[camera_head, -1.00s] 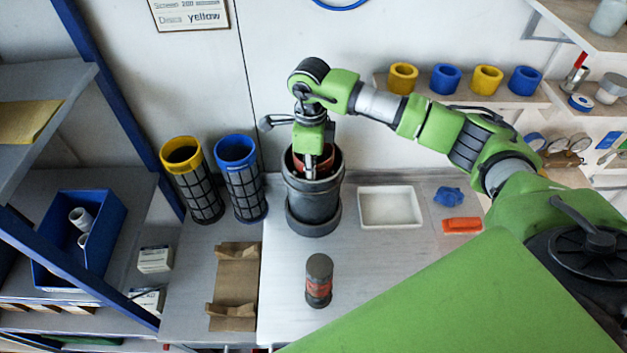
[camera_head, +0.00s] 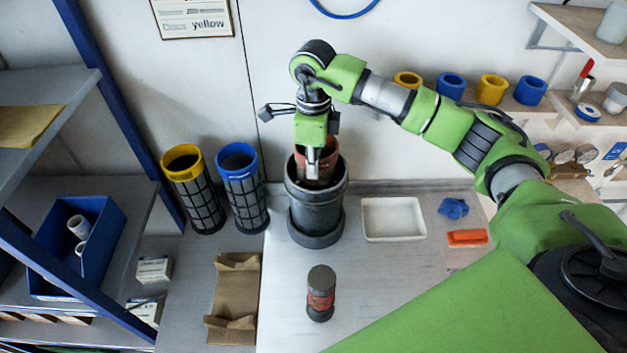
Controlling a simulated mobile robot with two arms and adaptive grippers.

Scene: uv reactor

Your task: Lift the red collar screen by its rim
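The red collar screen (camera_head: 328,157) shows as a red rim standing partly above the mouth of the dark grey reactor housing (camera_head: 317,213); its lower part is hidden inside. My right gripper (camera_head: 313,172) points down at the screen's near rim, with its fingers close together there. The rim appears to be held between the fingers, though the fingertips are small in the picture. My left gripper is not in view.
A yellow-collar screen (camera_head: 203,203) and a blue-collar screen (camera_head: 246,200) stand left of the housing. A white tray (camera_head: 393,220) lies to its right. A small dark cylinder with a red band (camera_head: 320,293) stands in front. A brown cardboard holder (camera_head: 236,290) lies at front left.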

